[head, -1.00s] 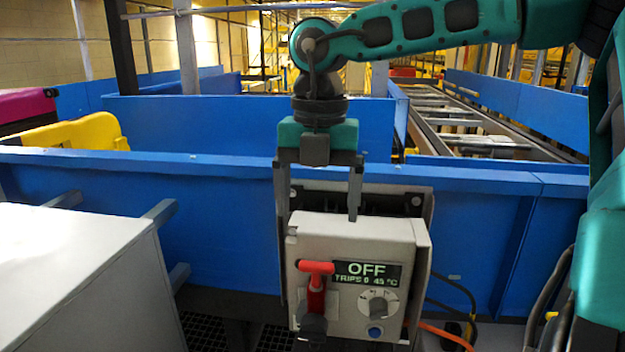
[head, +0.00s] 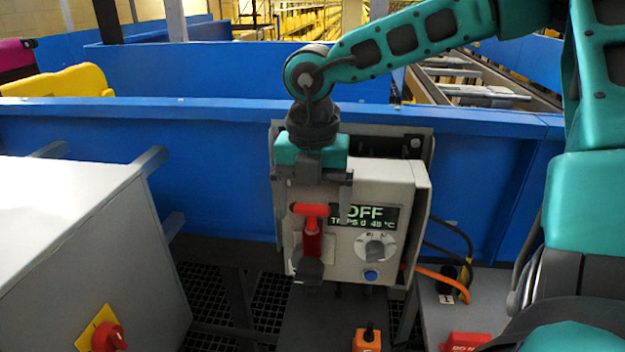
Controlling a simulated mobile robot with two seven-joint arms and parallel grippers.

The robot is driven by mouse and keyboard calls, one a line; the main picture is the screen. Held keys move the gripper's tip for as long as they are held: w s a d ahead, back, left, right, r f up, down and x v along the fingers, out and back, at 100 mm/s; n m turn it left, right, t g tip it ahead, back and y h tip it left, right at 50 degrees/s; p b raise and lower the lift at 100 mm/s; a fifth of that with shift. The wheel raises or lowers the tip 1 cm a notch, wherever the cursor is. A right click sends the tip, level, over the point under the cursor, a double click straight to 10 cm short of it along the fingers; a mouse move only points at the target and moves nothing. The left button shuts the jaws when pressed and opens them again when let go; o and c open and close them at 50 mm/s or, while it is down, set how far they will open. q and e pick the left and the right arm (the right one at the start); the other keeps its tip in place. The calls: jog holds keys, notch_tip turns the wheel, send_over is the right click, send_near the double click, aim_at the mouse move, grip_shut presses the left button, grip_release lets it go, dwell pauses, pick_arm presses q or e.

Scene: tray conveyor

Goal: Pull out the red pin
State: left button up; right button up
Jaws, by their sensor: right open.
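The red pin (head: 311,211) has a T-shaped handle and sits on the front of a light grey control box (head: 385,252), above a dark knob (head: 309,270). My right gripper (head: 313,215) is open and points down. Its two fingers hang to the left and right of the red handle, with the handle showing between them and no contact visible. The right finger covers part of the box's display (head: 372,215), which reads OFF. I cannot tell the exact depth between fingers and pin. My left gripper is not in view.
The box has a rotary dial (head: 376,249) and a blue button (head: 371,275). A blue conveyor wall (head: 200,150) runs behind it. A grey cabinet (head: 75,240) with a red switch (head: 108,338) stands at left. An orange object (head: 367,340) and cables are below.

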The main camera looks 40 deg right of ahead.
jog(key=shift+f, duration=0.55)
jog(key=c, duration=1.1)
jog(key=shift+o, duration=0.2)
jog(key=shift+r, duration=0.25)
jog(key=shift+r+p, duration=0.75)
jog(key=shift+r, duration=0.5)
jog(key=shift+r+p, duration=0.7)
jog(key=shift+r, duration=0.65)
